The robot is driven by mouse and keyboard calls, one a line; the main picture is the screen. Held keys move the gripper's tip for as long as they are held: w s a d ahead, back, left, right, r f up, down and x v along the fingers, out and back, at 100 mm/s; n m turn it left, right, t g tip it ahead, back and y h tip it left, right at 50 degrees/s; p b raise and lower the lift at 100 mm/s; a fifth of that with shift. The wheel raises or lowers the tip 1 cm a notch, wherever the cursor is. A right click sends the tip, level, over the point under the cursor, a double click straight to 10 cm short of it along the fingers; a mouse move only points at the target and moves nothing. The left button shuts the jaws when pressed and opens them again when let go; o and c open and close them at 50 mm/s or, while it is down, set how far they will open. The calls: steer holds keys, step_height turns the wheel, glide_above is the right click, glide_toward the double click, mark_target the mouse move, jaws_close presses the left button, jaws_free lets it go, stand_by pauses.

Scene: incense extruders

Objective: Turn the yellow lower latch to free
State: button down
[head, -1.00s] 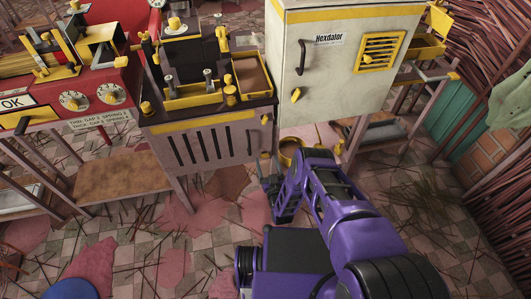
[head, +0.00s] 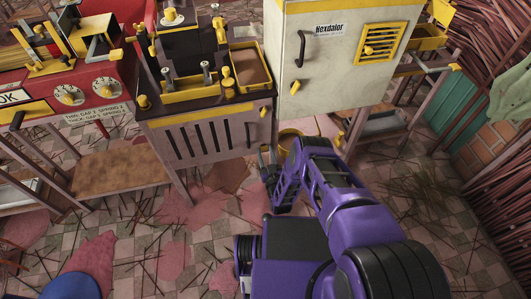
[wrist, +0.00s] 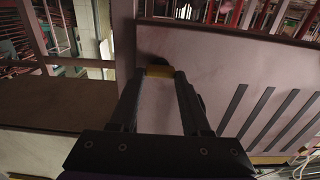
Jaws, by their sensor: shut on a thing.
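The yellow lower latch (wrist: 160,71) shows in the wrist view as a small yellow piece between my fingertips, against the pale cabinet face. My gripper (wrist: 161,79) has its two dark fingers on either side of it, shut on it. In the head view my gripper (head: 267,156) is at the lower right corner of the brown-grey slotted cabinet (head: 165,150). There my gripper and arm hide the lower latch. A small yellow upper latch (head: 264,108) shows at the cabinet's right edge, near a dark handle (head: 248,134). How far the lower latch is turned cannot be told.
A tall cream cabinet (head: 340,75) with its own yellow latch (head: 294,87) stands right of the slotted one. A red machine (head: 85,95) stands left. Debris-strewn tiled floor (head: 150,245) is open in front.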

steer(key=shift+n, duration=0.3)
steer(key=n, duration=0.3)
steer(key=shift+a, duration=0.15)
steer(key=n, duration=0.7)
steer(key=shift+a+f, duration=0.1)
steer(key=shift+n, duration=1.8)
steer(key=shift+c, duration=1.8)
jaws_free()
